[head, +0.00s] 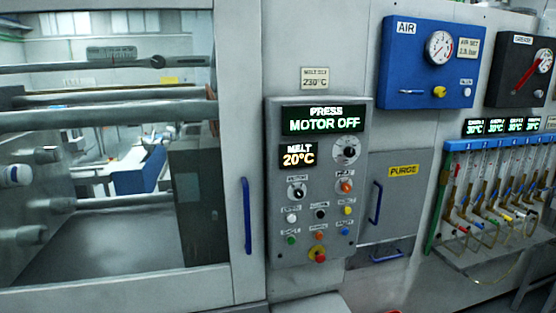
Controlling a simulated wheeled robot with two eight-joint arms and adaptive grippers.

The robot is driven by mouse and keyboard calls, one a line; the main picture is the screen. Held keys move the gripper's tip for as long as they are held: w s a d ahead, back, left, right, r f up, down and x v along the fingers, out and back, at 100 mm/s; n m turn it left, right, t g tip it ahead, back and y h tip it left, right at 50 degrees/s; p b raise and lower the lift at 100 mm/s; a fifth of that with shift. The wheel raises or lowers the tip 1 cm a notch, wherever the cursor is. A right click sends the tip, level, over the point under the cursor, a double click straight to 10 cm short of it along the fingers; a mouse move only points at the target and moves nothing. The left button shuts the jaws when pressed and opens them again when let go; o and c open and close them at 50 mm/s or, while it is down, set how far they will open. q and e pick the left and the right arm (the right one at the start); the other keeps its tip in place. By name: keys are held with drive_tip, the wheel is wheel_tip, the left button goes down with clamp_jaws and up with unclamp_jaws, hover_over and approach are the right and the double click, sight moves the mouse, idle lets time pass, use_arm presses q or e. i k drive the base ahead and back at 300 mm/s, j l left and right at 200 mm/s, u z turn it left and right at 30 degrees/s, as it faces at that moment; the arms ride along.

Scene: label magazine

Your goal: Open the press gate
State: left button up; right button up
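The press gate (223,284) fills the left of the head view. It is a grey frame around a large window, with a vertical blue handle (247,216) near its right edge. The gate looks closed against the grey panel beside it. Through the window I see horizontal bars (105,116) and grey metal parts. Neither of my grippers is in view.
A control panel (313,262) right of the handle reads "PRESS MOTOR OFF" and "MELT 20°C", with knobs and a red button (317,254). Further right are a purge door (401,205), a blue air box (405,68), a dark gauge box (506,71) and a hose rack (486,145).

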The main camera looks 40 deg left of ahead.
sight(237, 23)
drive_tip(key=u, duration=2.8)
drive_tip(key=l+z, duration=0.2)
drive_tip(key=z, duration=0.2)
drive_tip(key=i+l+z, duration=0.1)
drive_tip(key=z, duration=0.35)
drive_tip(key=i+l+z, duration=0.1)
drive_tip(key=z, duration=0.3)
drive_tip(key=i+l+z, duration=0.15)
drive_tip(key=z, duration=0.3)
